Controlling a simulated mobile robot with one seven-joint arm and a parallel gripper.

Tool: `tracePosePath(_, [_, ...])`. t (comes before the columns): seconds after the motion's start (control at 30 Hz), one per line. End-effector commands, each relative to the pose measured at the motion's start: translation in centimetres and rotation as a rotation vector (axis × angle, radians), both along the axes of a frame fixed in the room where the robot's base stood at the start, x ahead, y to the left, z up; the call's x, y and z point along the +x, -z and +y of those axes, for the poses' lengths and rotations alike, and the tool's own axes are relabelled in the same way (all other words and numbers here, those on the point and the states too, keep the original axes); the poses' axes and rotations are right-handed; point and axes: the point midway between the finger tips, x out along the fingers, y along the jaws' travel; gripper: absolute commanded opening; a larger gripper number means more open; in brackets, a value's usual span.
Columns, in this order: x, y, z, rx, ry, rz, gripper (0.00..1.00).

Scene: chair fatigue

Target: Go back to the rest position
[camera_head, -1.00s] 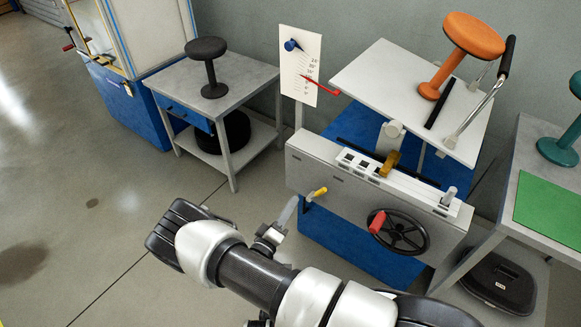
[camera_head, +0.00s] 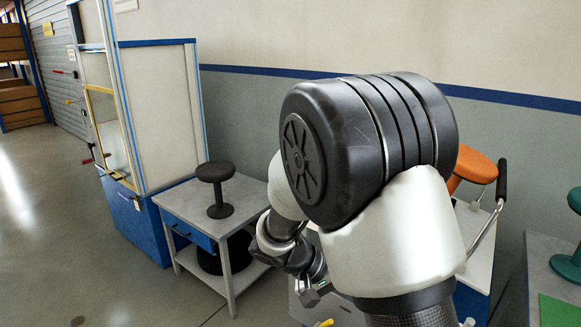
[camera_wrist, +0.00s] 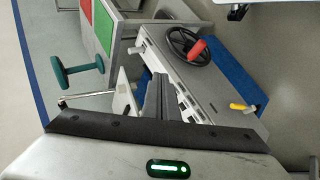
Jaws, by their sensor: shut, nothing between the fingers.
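My arm is raised and folded in the middle of the head view, with its big black joint close to the camera. My gripper (camera_wrist: 158,98) shows in the wrist view with its grey fingers together and nothing between them. It is above the testing machine (camera_wrist: 190,75) and apart from it. In the head view, part of the gripper end (camera_head: 308,296) shows below the arm, and its fingertips are hard to make out.
A black stool (camera_head: 216,188) stands on a grey table (camera_head: 180,195), left of my arm. My arm hides most of the machine and part of the orange stool (camera_head: 474,165). A teal stool (camera_wrist: 78,70) is at right. Floor at left is clear.

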Motion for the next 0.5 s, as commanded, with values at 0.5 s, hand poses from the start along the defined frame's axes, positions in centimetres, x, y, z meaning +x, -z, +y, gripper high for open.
tracePosePath(0.5, [-11.1, -11.9, -0.1, 0.666, -0.116, -0.143, 0.0])
